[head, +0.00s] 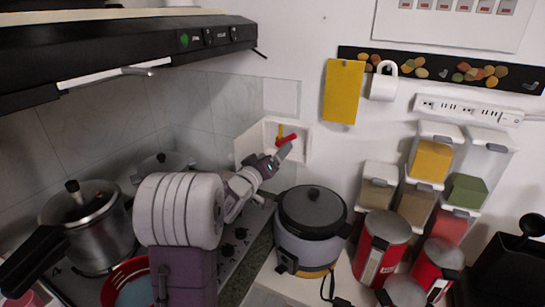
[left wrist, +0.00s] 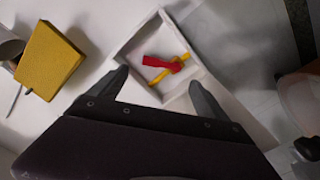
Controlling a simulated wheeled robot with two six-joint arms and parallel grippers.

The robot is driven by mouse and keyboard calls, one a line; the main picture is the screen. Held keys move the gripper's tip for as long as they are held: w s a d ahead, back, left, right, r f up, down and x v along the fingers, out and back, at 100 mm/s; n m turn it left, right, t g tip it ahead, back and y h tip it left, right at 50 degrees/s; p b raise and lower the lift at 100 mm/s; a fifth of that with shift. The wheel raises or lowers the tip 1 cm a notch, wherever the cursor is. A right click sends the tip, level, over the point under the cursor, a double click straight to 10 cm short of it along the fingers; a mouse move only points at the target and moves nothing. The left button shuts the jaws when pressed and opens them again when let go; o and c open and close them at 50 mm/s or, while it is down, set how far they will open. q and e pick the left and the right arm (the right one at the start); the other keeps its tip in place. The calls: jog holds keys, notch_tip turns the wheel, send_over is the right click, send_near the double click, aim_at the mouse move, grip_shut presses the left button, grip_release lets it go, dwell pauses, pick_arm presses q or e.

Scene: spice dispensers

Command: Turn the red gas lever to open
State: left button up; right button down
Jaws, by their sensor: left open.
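The red gas lever (head: 287,139) sits on a yellow pipe (head: 280,131) inside a white recessed box (head: 258,131) on the wall. In the left wrist view the red lever (left wrist: 162,64) lies across the slanting yellow pipe (left wrist: 178,70). My left gripper (head: 280,155) is just in front of the box, close to the lever. In the left wrist view its two fingers (left wrist: 158,88) are spread apart, with the lever beyond and between them and nothing held. Contact with the lever does not show. My right gripper is not in view.
A rice cooker (head: 312,222) stands below the box to the right. A pressure cooker (head: 88,225) is on the stove at left. Spice dispensers (head: 432,160) and red canisters (head: 381,250) are at right.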

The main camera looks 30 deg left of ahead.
aim_at(287, 139)
pick_arm(q)
jog(key=c, duration=0.4)
jog(key=shift+w+d+r+n+y+b, duration=0.1)
jog(key=shift+d+r+n+y+b, duration=0.05)
jog(key=shift+n, duration=0.35)
jog(key=shift+w+d+r+n+y+b, duration=0.1)
jog(key=shift+n+y+b, duration=0.05)
jog(key=shift+n, duration=0.35)
jog(key=c, duration=0.5)
jog(key=n+y, duration=0.1)
jog(key=n, duration=0.2)
jog(key=d+r+n+y+b, duration=0.1)
jog(key=n, duration=0.2)
jog(key=d+n+y, duration=0.1)
jog(key=n, duration=0.2)
jog(key=shift+w+d+r+n+b, duration=0.15)
jog(key=shift+w+n+b, duration=0.1)
jog(key=shift+n+b, duration=0.15)
jog(key=shift+c, duration=0.8)
jog(key=w+a+f+n+g+y+p, duration=0.1)
jog(key=w+n+y+p, duration=0.1)
jog(key=w+n, duration=0.5)
jog(key=n, duration=0.3)
jog(key=shift+w, duration=0.2)
jog(key=shift+a, duration=0.1)
jog(key=shift+c, duration=0.3)
